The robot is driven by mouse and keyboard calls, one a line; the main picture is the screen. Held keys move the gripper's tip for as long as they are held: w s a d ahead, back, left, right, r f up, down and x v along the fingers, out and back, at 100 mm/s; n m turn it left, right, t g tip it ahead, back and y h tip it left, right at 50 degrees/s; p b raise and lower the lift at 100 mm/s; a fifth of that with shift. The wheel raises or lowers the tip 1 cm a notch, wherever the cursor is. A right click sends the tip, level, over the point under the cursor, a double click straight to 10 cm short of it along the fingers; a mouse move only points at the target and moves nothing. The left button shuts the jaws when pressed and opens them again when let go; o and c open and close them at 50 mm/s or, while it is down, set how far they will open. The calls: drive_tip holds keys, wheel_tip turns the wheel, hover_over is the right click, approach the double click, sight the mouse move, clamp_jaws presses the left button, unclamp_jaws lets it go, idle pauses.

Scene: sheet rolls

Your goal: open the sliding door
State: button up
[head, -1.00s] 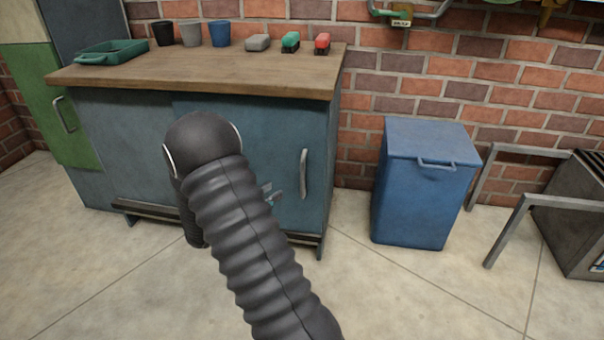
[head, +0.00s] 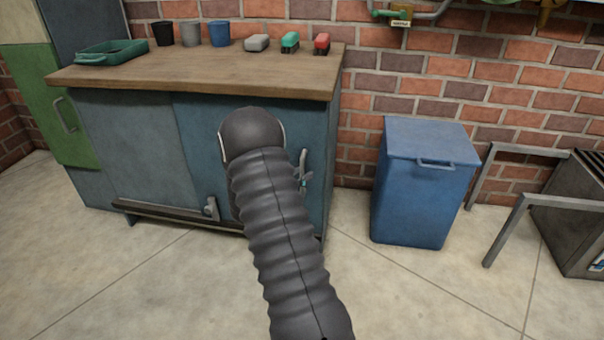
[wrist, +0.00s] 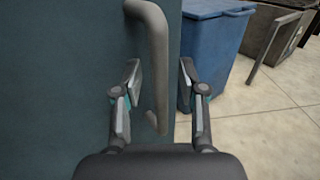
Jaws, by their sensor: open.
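The sliding door (head: 205,130) is a blue-grey panel on the right front of the cabinet under a wooden worktop. Its upright grey bar handle (head: 304,163) is partly hidden by my arm in the head view. In the wrist view the handle (wrist: 156,75) runs upright between the two fingers of my gripper (wrist: 160,82). The gripper is open, with a finger on each side of the bar. The left finger looks close to the door; I cannot tell whether either finger touches the bar. In the head view the gripper (head: 303,178) is mostly hidden behind my arm.
A blue bin (head: 422,185) stands on the floor right of the cabinet, beside a grey metal frame (head: 515,205). Cups, staplers and a green tray (head: 110,52) sit on the worktop (head: 200,76). A metal latch (head: 211,208) sits at the lower rail. Floor in front is clear.

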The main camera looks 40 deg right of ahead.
drive_tip(key=shift+d, duration=0.3)
clamp_jaws()
drive_tip(key=shift+w, duration=0.1)
